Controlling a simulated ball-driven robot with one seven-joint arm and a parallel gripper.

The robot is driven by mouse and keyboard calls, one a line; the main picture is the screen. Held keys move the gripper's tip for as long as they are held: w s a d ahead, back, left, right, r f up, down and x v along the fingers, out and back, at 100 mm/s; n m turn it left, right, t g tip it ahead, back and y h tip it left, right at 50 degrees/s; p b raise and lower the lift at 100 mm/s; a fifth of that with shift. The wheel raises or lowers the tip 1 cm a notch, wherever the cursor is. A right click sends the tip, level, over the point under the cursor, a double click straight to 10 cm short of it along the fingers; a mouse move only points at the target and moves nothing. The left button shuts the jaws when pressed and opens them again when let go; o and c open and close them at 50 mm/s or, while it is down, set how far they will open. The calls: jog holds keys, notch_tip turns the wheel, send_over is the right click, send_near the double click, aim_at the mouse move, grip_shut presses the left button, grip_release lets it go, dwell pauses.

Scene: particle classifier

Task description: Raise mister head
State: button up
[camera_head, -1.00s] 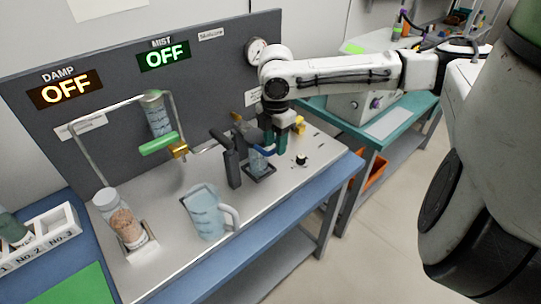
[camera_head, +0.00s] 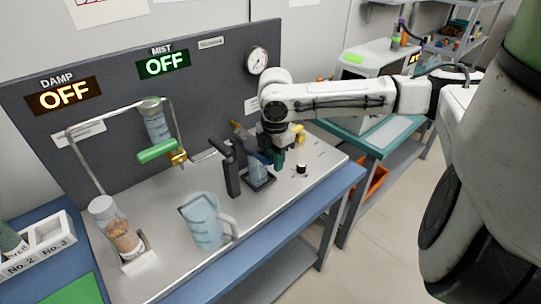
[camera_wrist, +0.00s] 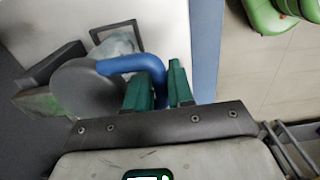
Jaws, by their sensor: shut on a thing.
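In the wrist view the dark round mister head (camera_wrist: 82,88) has a curved blue handle (camera_wrist: 130,62). My gripper (camera_wrist: 161,76) has green fingers, shut on the end of that handle. The head's height above the cup is hard to tell.
A jug (camera_head: 205,222) stands at the front, and a jar of granules (camera_head: 122,232) in a holder at left. A green-handled valve (camera_head: 158,151) hangs from a metal frame. A small black knob (camera_head: 301,169) lies right of my gripper. The signs (camera_head: 163,64) read OFF.

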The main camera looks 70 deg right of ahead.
jog(key=shift+r+t+p, duration=0.3)
jog(key=shift+r+p, duration=0.4)
jog(key=shift+r, duration=0.5)
jog(key=shift+w+r+p, duration=0.1)
jog(key=shift+r+p, duration=0.2)
jog(key=shift+r, duration=0.15)
jog(key=shift+w+d+r+h+p, duration=0.2)
jog(key=shift+r+h+p, duration=0.1)
jog(key=shift+r, duration=0.55)
jog(key=shift+w+d+r+t+p, duration=0.2)
jog(key=shift+r+t+p, duration=0.1)
jog(key=shift+r, duration=0.25)
jog(key=shift+w+d+r+t+p, duration=0.1)
jog(key=shift+w+r+t+p, duration=0.15)
jog(key=shift+r, duration=0.35)
